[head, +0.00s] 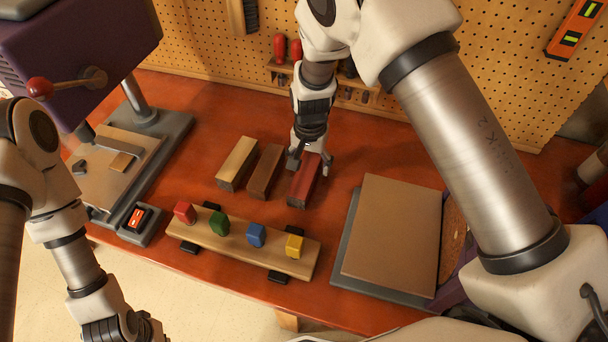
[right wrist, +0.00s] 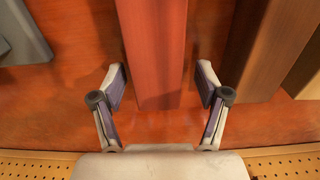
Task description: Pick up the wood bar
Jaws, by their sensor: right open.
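Three wood bars lie side by side on the red-orange bench: a pale one (head: 237,162), a brown one (head: 264,170) and a reddish one (head: 304,182). My right gripper (head: 311,160) is low over the far end of the reddish bar. In the right wrist view the reddish bar (right wrist: 157,50) runs between the two open fingers (right wrist: 161,84), with a gap on each side. The brown bar (right wrist: 247,50) is just to the right of the fingers there. My left gripper (head: 125,328) is at the bottom left, away from the bars; its fingers are unclear.
A wooden strip (head: 235,245) with red, green, blue and yellow pieces lies in front of the bars. A brown board on a grey base (head: 392,235) is to the right. A drill press base (head: 165,135) stands left. The pegboard (head: 205,45) is behind.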

